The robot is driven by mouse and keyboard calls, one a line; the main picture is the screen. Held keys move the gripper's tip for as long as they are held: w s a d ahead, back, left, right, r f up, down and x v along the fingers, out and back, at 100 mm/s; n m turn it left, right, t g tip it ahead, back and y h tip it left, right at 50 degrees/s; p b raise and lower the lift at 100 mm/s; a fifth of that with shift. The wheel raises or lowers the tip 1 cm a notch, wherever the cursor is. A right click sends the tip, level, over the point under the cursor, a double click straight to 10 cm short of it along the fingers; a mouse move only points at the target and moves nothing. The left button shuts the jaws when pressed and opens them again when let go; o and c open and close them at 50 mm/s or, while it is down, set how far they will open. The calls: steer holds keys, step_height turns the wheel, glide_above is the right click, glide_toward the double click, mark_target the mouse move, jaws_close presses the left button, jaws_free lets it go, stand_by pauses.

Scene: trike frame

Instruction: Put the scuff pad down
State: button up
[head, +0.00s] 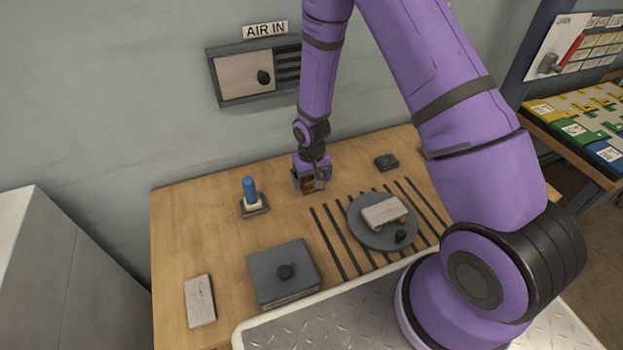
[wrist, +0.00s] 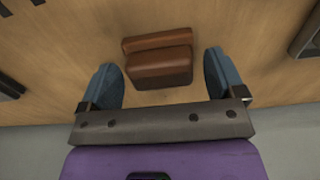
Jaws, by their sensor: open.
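The scuff pad appears to be the reddish-brown block (wrist: 160,68) in the wrist view, with a second brown layer or piece along its far side. It also shows in the head view as a small brown patch (head: 309,184) at my gripper, near the back of the wooden table. My gripper (wrist: 161,76) is open. Its two blue-grey fingers stand on either side of the block, with a visible gap on each side. The block seems to rest on the wood. My gripper (head: 311,186) partly hides it in the head view.
A blue-handled item (head: 250,191) stands left of my gripper. A round grey plate (head: 372,238) bearing a pale block (head: 385,212) lies to the right, near dark strips. A small dark block (head: 386,161) lies at the back. A grey lidded box (head: 282,271) and pale wooden block (head: 200,300) are in front.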

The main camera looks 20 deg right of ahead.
step_height(320, 180, up, 13)
step_height(320, 180, up, 13)
steer(key=t, duration=0.1)
glide_above(312, 178)
steer(key=s+d, duration=0.2)
steer(key=s, duration=0.1)
steer(key=s+d+r+t, duration=0.2)
steer(key=s+r, duration=0.3)
steer(key=r, duration=0.5)
steer(key=s+d+r+t, duration=0.1)
steer(key=s+r, duration=0.4)
steer(key=s, duration=0.4)
steer(key=s+d+r+t, duration=0.1)
steer(key=s+r, duration=0.5)
steer(key=s, duration=0.4)
steer(key=shift+d+r, duration=0.2)
steer(key=shift+d, duration=0.15)
steer(key=shift+o, duration=0.4)
